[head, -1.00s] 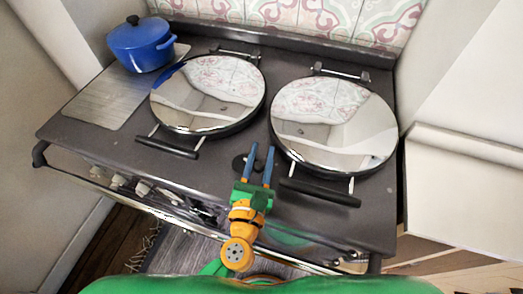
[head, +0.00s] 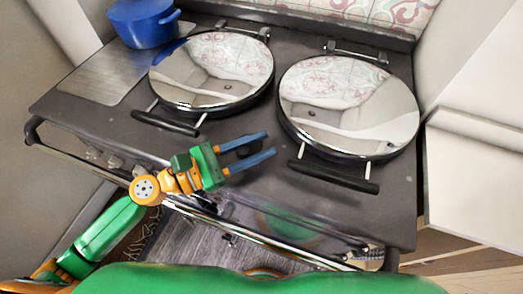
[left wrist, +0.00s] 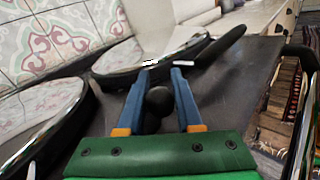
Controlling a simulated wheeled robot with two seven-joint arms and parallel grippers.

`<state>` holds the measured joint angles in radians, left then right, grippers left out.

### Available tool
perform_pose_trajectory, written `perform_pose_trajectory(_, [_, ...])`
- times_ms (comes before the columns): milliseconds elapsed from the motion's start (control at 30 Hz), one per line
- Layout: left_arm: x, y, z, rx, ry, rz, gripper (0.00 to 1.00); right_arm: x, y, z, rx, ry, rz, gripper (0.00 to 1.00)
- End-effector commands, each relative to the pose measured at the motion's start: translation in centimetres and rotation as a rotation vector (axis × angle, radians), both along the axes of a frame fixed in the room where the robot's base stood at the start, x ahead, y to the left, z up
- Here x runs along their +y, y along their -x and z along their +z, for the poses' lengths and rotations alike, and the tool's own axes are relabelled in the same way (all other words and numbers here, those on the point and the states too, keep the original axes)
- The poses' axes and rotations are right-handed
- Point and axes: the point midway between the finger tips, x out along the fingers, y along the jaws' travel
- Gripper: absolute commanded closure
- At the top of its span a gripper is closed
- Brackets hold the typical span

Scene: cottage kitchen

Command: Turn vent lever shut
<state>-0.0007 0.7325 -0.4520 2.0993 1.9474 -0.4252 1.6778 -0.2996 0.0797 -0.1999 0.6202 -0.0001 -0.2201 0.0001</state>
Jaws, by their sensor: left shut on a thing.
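The vent lever shows as a small black knob (left wrist: 158,98) on the dark range top, between my blue fingers in the left wrist view. In the head view it is mostly hidden, a dark bit (head: 246,151) between the fingers, so its angle is hard to tell. My left gripper (head: 270,143) is shut on the lever, just in front of the gap between the two round lids. Its fingers point right and slightly away in the head view. They also show in the left wrist view (left wrist: 160,72). My right gripper is not in view.
Two mirror-like round lids, the left (head: 212,70) and the right (head: 348,105), lie behind the lever, each with a black front handle. A blue pot (head: 144,24) stands at the back left. A rail (head: 75,158) runs along the front edge. The front right top is clear.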

Motion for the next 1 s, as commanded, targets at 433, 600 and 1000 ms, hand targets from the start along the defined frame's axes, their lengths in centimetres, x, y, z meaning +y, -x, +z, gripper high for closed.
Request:
perform_pose_trajectory(433, [0.8, 0.3, -0.3, 0.0, -0.002, -0.202, 1.0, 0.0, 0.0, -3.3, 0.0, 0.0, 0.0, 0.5])
perform_pose_trajectory(600, [0.8, 0.4, -0.1, 0.001, -0.002, -0.228, 1.0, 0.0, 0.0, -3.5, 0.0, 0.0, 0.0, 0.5])
perform_pose_trajectory(1000, [0.8, 0.5, -0.1, 0.002, -0.001, -0.233, 1.0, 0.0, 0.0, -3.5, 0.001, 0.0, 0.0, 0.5])
